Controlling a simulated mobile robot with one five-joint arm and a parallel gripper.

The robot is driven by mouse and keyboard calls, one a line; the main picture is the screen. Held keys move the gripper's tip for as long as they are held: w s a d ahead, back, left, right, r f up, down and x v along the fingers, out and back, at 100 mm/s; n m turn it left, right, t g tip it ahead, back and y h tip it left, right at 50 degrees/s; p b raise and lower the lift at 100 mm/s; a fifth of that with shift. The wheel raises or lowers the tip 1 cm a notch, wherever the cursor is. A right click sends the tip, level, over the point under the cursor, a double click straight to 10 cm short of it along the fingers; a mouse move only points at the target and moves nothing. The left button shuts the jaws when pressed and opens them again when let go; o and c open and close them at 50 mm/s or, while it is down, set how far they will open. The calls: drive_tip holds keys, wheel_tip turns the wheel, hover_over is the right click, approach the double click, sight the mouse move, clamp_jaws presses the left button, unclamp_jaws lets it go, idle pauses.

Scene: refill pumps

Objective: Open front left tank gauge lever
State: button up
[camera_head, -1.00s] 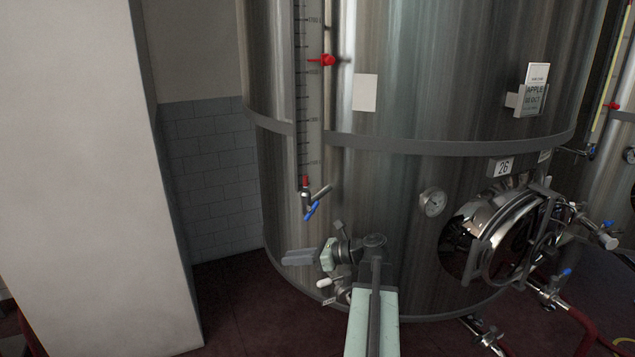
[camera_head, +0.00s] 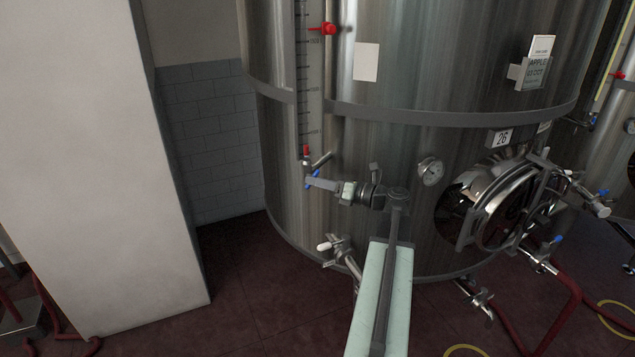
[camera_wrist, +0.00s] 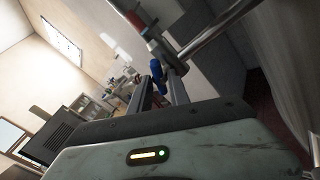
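The front left tank's gauge is a tall scale strip (camera_head: 311,80) on the steel tank, with a small valve at its bottom end. The valve's blue lever (camera_head: 313,178) hangs at a slant below a metal spout (camera_head: 321,160). My gripper (camera_head: 310,183) is at the lever in the head view and partly covers it. In the wrist view the blue lever (camera_wrist: 158,76) shows between the tips of my gripper (camera_wrist: 159,80). The two fingers stand apart, with a gap beside the lever. I cannot tell whether either finger touches it.
A white pillar (camera_head: 90,170) stands at the left. Below my arm a tank outlet valve (camera_head: 340,250) sticks out. A round dial (camera_head: 430,171) and a manway hatch (camera_head: 500,205) are on the tank to the right. Red hoses (camera_head: 570,310) lie on the floor.

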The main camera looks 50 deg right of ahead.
clamp_jaws()
drive_tip(key=shift+r+p, duration=0.15)
drive_tip(key=shift+p, duration=0.25)
drive_tip(key=n+g+h+p, duration=0.1)
drive_tip(key=n+g+p, duration=0.1)
drive_tip(key=p, duration=0.2)
drive_tip(key=n+g+h+p, duration=0.1)
drive_tip(key=n+p, duration=0.1)
drive_tip(key=p, duration=0.3)
drive_tip(key=shift+r+n+g+h, duration=0.2)
drive_tip(key=shift+n+g+h, duration=0.1)
drive_tip(key=shift+g+h, duration=0.1)
drive_tip(key=shift+f, duration=0.1)
unclamp_jaws()
